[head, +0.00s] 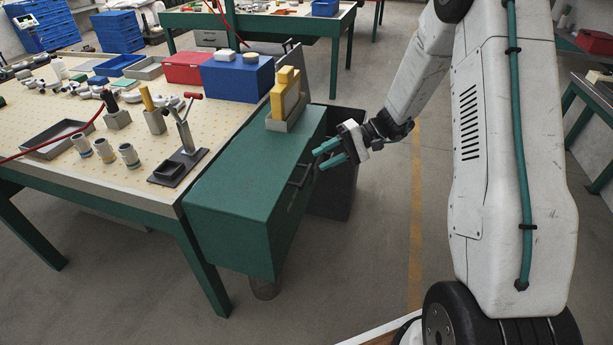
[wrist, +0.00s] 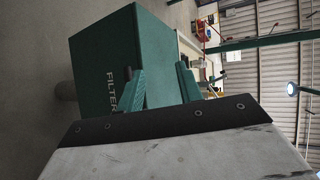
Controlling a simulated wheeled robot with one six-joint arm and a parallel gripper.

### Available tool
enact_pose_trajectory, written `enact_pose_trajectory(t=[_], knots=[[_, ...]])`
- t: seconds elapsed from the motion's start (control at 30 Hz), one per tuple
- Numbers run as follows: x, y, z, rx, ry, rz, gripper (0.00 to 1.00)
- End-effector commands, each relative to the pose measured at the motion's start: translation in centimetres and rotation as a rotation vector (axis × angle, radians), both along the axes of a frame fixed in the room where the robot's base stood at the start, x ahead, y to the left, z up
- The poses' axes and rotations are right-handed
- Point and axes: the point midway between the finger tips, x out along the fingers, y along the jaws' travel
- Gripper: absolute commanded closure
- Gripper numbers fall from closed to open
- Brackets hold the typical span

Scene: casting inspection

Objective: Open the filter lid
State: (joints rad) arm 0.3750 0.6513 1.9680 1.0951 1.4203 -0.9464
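The filter is a green box (head: 235,185) beside the workbench. It also shows in the wrist view (wrist: 95,50), where the word FILTER is printed on one face. A dark bar handle (head: 299,184) is on its right-hand face, and no lid stands visibly open. My gripper (head: 323,155) has two teal fingers, spread apart and empty, just right of that face near the handle's upper end. In the wrist view my gripper (wrist: 160,72) points at the box. The handle is mostly hidden there, and I cannot tell whether a finger touches it.
A grey holder with yellow blocks (head: 286,95) stands on top of the box. A dark bin (head: 338,170) is behind my gripper. The workbench (head: 70,155) at left carries a clamp stand (head: 184,140), cups and castings. Floor in front is clear.

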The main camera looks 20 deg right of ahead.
Motion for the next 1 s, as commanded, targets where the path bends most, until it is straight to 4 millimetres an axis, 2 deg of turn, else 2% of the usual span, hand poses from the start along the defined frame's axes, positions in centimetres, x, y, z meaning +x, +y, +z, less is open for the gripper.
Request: enact_pose_trajectory(t=[0.03,0.1,0.2,0.3,0.47,0.8,1.0], knots=[[0.9,-0.9,-2.2,0.038,-0.002,-0.038,0.64],[2.0,-1.8,-4.4,0.079,-0.019,-0.084,0.64],[3.1,-2.8,-6.8,0.119,-0.04,-0.138,0.64],[3.6,-3.4,-8.2,0.143,-0.054,-0.172,0.64],[4.1,-2.8,-9.1,0.153,-0.061,-0.187,0.64],[5.2,2.2,-10.1,0.152,-0.062,-0.184,0.64],[5.6,3.7,-10.4,0.151,-0.061,-0.186,0.64]])
